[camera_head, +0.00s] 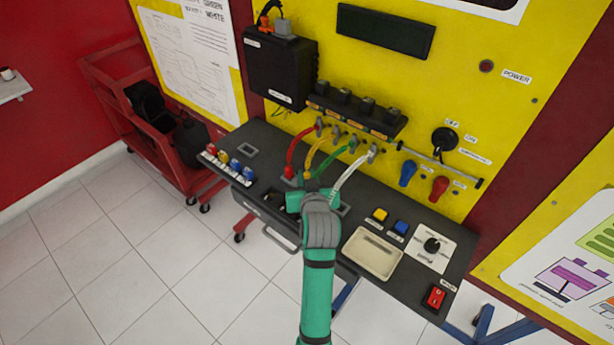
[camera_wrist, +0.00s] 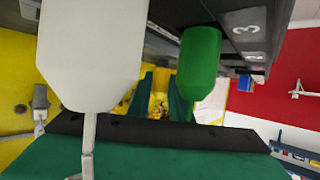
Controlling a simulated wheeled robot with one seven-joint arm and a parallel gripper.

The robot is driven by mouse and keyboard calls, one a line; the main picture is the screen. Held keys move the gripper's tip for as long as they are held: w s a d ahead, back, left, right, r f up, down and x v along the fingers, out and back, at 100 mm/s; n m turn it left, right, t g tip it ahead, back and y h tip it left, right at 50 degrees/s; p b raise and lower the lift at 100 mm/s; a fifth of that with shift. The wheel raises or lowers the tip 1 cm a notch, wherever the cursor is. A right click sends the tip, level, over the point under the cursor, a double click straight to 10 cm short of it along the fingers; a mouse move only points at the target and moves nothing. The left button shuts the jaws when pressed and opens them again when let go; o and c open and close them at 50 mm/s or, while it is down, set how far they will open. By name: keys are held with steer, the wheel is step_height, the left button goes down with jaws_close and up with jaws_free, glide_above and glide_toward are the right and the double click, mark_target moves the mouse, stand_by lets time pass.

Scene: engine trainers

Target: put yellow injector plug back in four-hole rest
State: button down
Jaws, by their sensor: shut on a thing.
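My gripper (camera_head: 308,188) is over the dark console shelf, below the row of cable outlets on the yellow panel. It is shut on the yellow plug, which shows between the green fingers in the wrist view (camera_wrist: 158,96). The yellow cable (camera_head: 316,157) arches from the panel down to my gripper. In the wrist view the green plug (camera_wrist: 199,62) is close beside the fingers, and the white plug (camera_wrist: 92,50) is large at the left. I cannot clearly make out the four-hole rest; my gripper and arm cover part of the shelf.
The red cable (camera_head: 295,149), green cable (camera_head: 337,163) and white cable (camera_head: 352,174) hang close around my gripper. A black numbered rail (camera_head: 355,112) juts from the panel above. Yellow (camera_head: 379,215) and blue (camera_head: 400,227) buttons and a beige tray (camera_head: 354,263) are to the right.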

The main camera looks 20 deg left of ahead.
steer(key=shift+f, duration=0.75)
stand_by(0.4)
steer(key=c, duration=1.8)
jaws_free()
steer(key=shift+f, duration=0.1)
steer(key=shift+c, duration=0.2)
steer(key=shift+r+v, duration=0.25)
steer(key=shift+v, duration=0.95)
steer(key=shift+r+v, duration=0.25)
steer(key=shift+v, duration=1)
steer(key=shift+w, duration=0.2)
step_height(320, 180, up, 5)
steer(key=shift+r, duration=0.2)
